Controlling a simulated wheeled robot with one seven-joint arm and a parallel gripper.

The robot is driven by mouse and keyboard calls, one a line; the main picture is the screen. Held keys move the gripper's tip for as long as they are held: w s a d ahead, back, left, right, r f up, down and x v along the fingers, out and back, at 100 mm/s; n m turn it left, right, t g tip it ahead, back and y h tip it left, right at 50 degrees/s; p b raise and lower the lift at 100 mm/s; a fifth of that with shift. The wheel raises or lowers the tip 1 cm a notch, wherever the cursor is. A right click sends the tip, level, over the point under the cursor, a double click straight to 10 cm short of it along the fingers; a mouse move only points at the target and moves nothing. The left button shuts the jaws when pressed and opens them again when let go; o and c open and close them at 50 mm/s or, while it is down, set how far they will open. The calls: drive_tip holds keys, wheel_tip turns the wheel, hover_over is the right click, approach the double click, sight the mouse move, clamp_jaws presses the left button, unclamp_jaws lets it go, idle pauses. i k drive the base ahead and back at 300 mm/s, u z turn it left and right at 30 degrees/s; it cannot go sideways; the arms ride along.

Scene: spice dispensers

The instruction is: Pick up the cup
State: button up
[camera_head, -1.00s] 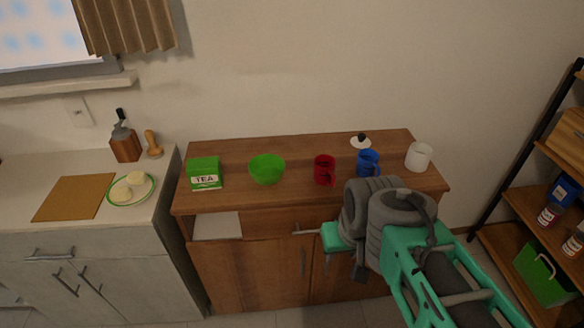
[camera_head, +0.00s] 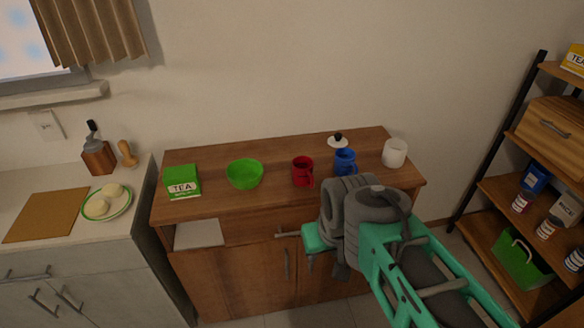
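A red cup (camera_head: 302,171) with a handle stands upright on the wooden cabinet top, near its middle. A blue cup (camera_head: 344,162) stands to its right, and a plain white cup (camera_head: 395,153) stands further right near the cabinet's end. My arm comes in from the lower right, in front of the cabinet. The end of my arm with my gripper (camera_head: 288,234) is low in front of the cabinet's front face, below and apart from the cups. My arm links hide part of it, and whether its fingers are open is unclear.
A green bowl (camera_head: 245,173) and a green tea box (camera_head: 182,182) stand left on the cabinet top (camera_head: 225,208). A white lid with a dark knob (camera_head: 338,140) lies behind the blue cup. A shelf rack (camera_head: 489,190) stands at the right; a counter (camera_head: 130,180) at the left.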

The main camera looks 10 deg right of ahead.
sight(345, 158)
drive_tip(key=z, duration=1.35)
drive_tip(key=i, duration=1.05)
drive_tip(key=u, duration=3.45)
